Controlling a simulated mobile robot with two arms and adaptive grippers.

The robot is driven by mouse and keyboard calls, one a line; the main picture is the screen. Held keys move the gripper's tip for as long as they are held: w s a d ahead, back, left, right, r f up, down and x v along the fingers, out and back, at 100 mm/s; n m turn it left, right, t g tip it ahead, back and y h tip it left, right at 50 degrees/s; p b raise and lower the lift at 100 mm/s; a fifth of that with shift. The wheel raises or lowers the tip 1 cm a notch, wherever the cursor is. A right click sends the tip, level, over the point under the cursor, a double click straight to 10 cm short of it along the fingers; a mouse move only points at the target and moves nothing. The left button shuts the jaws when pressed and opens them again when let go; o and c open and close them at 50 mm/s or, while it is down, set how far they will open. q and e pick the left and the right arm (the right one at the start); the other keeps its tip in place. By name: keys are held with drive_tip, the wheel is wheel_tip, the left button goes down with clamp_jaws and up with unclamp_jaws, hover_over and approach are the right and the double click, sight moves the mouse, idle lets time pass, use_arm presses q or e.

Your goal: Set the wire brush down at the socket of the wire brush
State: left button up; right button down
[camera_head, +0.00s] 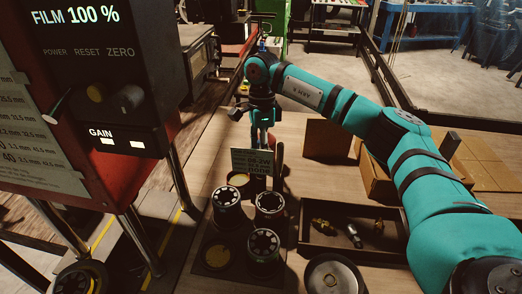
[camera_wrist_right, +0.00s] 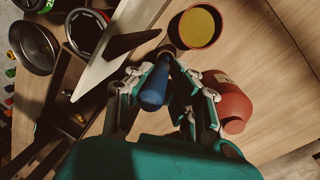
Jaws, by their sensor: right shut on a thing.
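My right gripper (camera_wrist_right: 160,82) is shut on a tapered blue handle (camera_wrist_right: 153,90), which I take to be the wire brush. Its narrow dark end points away between the fingers; bristles cannot be made out. In the head view my right gripper (camera_head: 263,132) points down over the far end of the bench, just behind a small lettered sign (camera_head: 252,161). The handle is not clear there. A thin brown upright piece (camera_head: 279,160) stands beside the sign; I cannot tell whether it belongs to the brush's socket. No socket can be identified for sure. My left gripper is out of view.
Several dark ringed cylinders (camera_head: 268,204) stand before the sign. A fittings tray (camera_head: 322,239) and cardboard boxes (camera_head: 378,178) lie right. Bare wood shows beyond the pots.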

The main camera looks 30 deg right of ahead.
drive_tip(key=shift+f, duration=0.25)
drive_tip(key=c, duration=1.2)
unclamp_jaws()
drive_tip(key=shift+o, duration=0.2)
wheel_tip(320, 180, up, 12)
drive_tip(key=w+d, duration=0.1)
drive_tip(key=shift+w, duration=0.35)
drive_tip(key=shift+f, duration=0.1)
